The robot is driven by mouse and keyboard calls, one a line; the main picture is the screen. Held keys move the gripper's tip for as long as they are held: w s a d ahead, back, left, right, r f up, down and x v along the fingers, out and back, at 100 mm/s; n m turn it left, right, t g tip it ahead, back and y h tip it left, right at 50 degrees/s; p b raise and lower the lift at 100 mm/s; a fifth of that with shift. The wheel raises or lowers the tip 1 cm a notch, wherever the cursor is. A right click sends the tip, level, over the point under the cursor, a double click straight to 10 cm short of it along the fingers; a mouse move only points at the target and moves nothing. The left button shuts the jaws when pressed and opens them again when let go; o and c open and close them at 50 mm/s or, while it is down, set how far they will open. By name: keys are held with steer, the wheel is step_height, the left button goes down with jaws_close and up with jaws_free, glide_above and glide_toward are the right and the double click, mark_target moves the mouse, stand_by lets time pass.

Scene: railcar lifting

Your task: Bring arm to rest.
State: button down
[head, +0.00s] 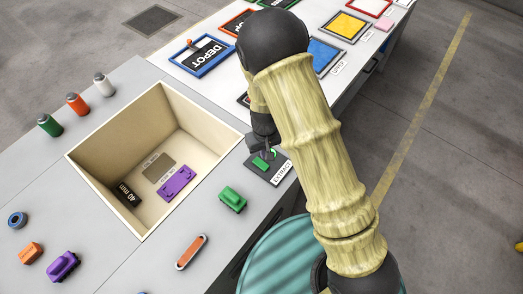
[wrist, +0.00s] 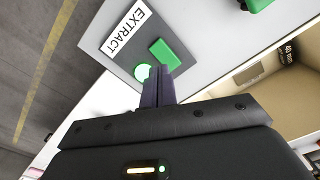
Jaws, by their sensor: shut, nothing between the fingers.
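My gripper (wrist: 158,90) is shut with nothing between its fingers. In the wrist view its fingertips are at the grey EXTRACT panel (wrist: 113,61), over or right beside a round green-lit button (wrist: 143,72). A green block (wrist: 163,51) is on the same panel. In the head view the EXTRACT panel (head: 281,172) is below my gripper (head: 267,150), with its green block (head: 261,163) showing. My arm reaches across from the lower right, bent at a dark elbow. Whether the fingertips touch the button cannot be told.
A deep cream bin (head: 95,150) in the table holds a purple piece (head: 176,184) and a black "40 mm" block (head: 127,194). A green railcar (head: 232,199), orange link (head: 190,251) and purple railcar (head: 63,266) lie around it. Pegs and a DEPOT frame (head: 184,66) stand farther back.

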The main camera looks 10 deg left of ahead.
steer(key=s+d+r+m+t, duration=0.1)
steer(key=s+d+r+m, duration=0.2)
steer(key=d+r, duration=0.7)
steer(key=s+d+r+m+t, duration=0.1)
steer(key=s+d+r, duration=0.4)
steer(key=d+r, duration=0.5)
steer(key=shift+s+d+r+m+t, duration=0.3)
steer(key=shift+d+r+m, duration=0.1)
steer(key=shift+r+m, duration=0.4)
steer(key=shift+f, duration=0.1)
steer(key=shift+w, duration=0.1)
